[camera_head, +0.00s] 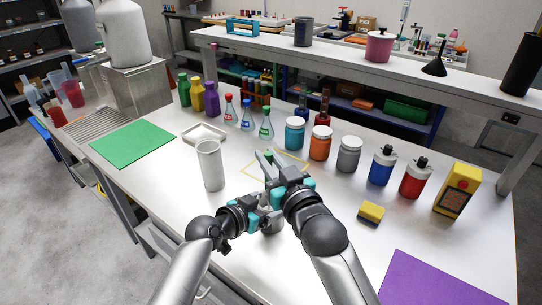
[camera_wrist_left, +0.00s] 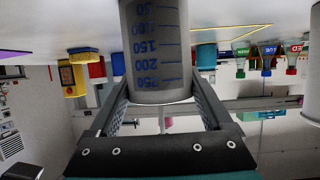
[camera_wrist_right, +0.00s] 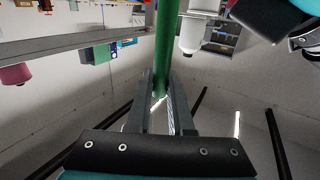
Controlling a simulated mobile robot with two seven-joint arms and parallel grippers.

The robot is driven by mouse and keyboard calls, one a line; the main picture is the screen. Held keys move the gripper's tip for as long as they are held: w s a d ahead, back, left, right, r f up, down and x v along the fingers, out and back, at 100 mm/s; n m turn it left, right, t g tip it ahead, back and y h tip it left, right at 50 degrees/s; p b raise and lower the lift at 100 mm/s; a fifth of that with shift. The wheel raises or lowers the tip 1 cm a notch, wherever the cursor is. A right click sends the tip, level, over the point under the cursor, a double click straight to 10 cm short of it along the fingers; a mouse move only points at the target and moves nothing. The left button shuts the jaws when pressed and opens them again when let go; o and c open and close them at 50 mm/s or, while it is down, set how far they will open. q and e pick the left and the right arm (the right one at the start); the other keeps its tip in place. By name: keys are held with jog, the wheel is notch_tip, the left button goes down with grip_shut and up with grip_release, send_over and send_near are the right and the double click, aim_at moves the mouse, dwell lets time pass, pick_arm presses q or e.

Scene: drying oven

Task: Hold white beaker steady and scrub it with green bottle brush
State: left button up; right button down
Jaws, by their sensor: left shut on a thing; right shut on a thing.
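The white beaker (camera_wrist_left: 157,45), with blue volume marks, is between the fingers of my left gripper (camera_wrist_left: 157,105), which is shut on it. In the head view the left gripper (camera_head: 262,216) is at the table's front, and the beaker is mostly hidden by my right gripper (camera_head: 268,162). The right gripper is just above and beyond the left one. The right wrist view shows it shut on the green bottle brush (camera_wrist_right: 166,45), whose green shaft is between the fingers (camera_wrist_right: 160,112). I cannot tell whether the brush is inside the beaker.
A tall pale cylinder (camera_head: 210,165) stands left of my grippers, near a white tray (camera_head: 204,133). Small flasks (camera_head: 247,113) and lidded jars (camera_head: 320,143) stand behind. A yellow sponge (camera_head: 371,212) is to the right. A green mat (camera_head: 132,143) and purple mat (camera_head: 435,280) lie clear.

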jog(key=shift+w, duration=0.1)
jog(key=shift+w+d+f, duration=0.15)
jog(key=shift+w+d, duration=0.05)
jog(key=shift+w, duration=0.65)
dwell(0.5)
jog(key=shift+s, duration=0.15)
jog(key=shift+s+d, duration=0.1)
jog(key=shift+s, duration=0.25)
dwell(0.5)
